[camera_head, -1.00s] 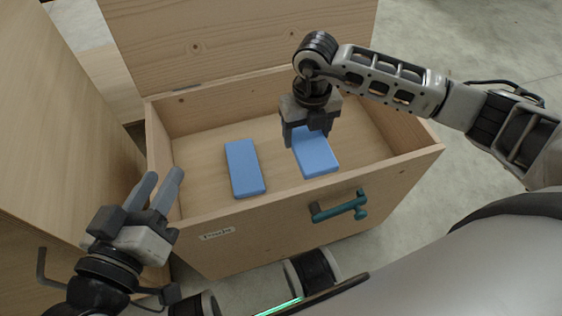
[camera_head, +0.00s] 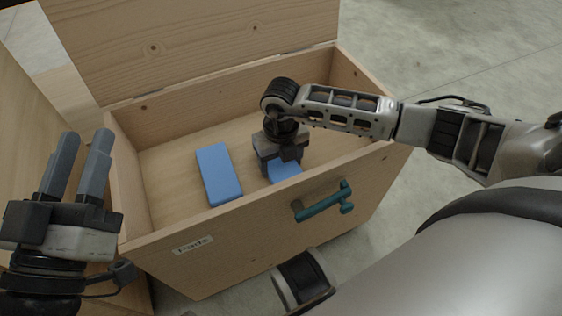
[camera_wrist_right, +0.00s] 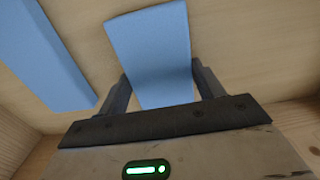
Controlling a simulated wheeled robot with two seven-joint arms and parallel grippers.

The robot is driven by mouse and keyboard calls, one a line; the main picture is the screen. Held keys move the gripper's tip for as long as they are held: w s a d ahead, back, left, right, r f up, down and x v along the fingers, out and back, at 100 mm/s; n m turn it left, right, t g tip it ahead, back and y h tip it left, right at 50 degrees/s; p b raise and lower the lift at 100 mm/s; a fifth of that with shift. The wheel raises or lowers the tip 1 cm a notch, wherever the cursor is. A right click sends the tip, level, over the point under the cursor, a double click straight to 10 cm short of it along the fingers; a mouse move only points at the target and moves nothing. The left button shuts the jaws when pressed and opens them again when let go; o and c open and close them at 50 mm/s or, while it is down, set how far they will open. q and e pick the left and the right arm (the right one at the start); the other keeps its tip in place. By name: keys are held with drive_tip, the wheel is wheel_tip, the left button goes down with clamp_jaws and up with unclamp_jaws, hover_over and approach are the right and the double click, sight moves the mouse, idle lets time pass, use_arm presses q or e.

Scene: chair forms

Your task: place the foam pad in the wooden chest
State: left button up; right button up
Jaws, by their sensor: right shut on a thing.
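The wooden chest (camera_head: 250,225) stands open in the head view, with a teal handle and a "Pads" label on its front. My right gripper (camera_head: 281,163) is down inside it, shut on a blue foam pad (camera_head: 286,175). The front wall and the gripper hide part of this pad. In the right wrist view the held pad (camera_wrist_right: 150,45) lies between the two fingers (camera_wrist_right: 160,85). A second blue pad (camera_head: 219,175) lies flat on the chest floor to the left. My left gripper (camera_head: 87,140) is open and empty, left of the chest.
The raised lid (camera_head: 200,40) stands behind the chest. A wooden panel (camera_head: 45,110) is close on the left. The teal handle (camera_head: 323,201) sticks out from the front wall. Chest floor is bare behind and left of the pads.

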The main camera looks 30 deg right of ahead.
sight(281, 164)
drive_tip(key=shift+f, duration=0.1)
drive_tip(key=o, duration=0.5)
drive_tip(key=shift+f, duration=0.1)
drive_tip(key=o, duration=0.4)
use_arm(q)
drive_tip(key=shift+r, duration=0.15)
use_arm(e)
drive_tip(key=shift+o, duration=0.2)
drive_tip(key=shift+r, duration=0.25)
wheel_tip(281, 164, up, 6)
drive_tip(key=p, duration=0.3)
drive_tip(key=shift+r, duration=0.25)
use_arm(q)
wheel_tip(281, 164, down, 6)
drive_tip(key=s+n+g+y+p, duration=0.2)
drive_tip(key=g, duration=0.1)
drive_tip(key=shift+s+d+n+g, duration=0.15)
drive_tip(key=shift+d+n+g, duration=0.1)
drive_tip(key=shift+n+g, duration=0.15)
use_arm(e)
drive_tip(key=shift+r, duration=2.75)
